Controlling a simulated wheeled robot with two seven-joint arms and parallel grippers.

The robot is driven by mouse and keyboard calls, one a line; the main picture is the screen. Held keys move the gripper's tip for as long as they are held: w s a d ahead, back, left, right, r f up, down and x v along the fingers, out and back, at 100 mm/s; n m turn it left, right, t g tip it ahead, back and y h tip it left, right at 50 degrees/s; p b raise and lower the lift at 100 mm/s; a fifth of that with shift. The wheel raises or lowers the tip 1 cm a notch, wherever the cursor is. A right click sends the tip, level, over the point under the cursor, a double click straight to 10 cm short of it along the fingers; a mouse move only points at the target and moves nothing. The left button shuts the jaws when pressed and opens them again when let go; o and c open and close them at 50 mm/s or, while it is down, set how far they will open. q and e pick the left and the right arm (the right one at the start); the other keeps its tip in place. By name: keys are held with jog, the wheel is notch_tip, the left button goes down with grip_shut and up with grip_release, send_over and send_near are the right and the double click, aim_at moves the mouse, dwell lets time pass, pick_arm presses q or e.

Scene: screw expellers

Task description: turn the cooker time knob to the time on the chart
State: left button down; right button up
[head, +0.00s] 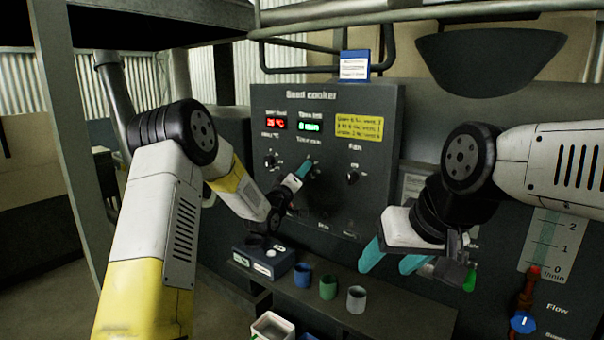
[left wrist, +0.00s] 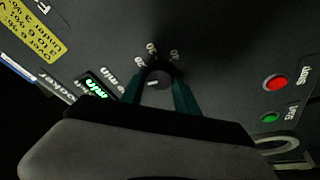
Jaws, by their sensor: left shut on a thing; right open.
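The dark seed cooker panel (head: 328,215) stands ahead, with a red display (head: 276,124) and a green display (head: 309,126) that seems to read 0 min. My left gripper (head: 301,170) reaches the middle knob, under the time label. In the left wrist view the round time knob (left wrist: 158,80) sits between its two teal fingers, which are shut on it. In the head view the fingers mostly hide this knob. A yellow label (head: 359,128) and a small blue-and-white card (head: 355,66) carry text too small to read. My right gripper (head: 392,262) is open and empty, right of and below the panel.
Other knobs sit left (head: 270,160) and right (head: 353,176) of the time knob. A low shelf holds a blue cup (head: 302,276), a green cup (head: 328,287), a grey cup (head: 356,299) and a dark box (head: 264,262). A red button (left wrist: 275,83) and green button (left wrist: 270,118) are on the panel.

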pick_arm(q)
jog(key=m+g+h, duration=0.2)
jog(key=m, duration=0.6)
jog(key=m+g+h, duration=0.2)
jog(key=m, duration=0.6)
jog(key=m+g+h, duration=0.2)
jog(key=m, duration=0.5)
jog(key=shift+w+a+m+h, duration=0.15)
jog(key=shift+a+m+h, duration=0.15)
jog(key=shift+m, duration=0.1)
jog(key=c, duration=0.9)
grip_release()
jog(key=shift+r, duration=0.1)
jog(key=shift+v, duration=3.85)
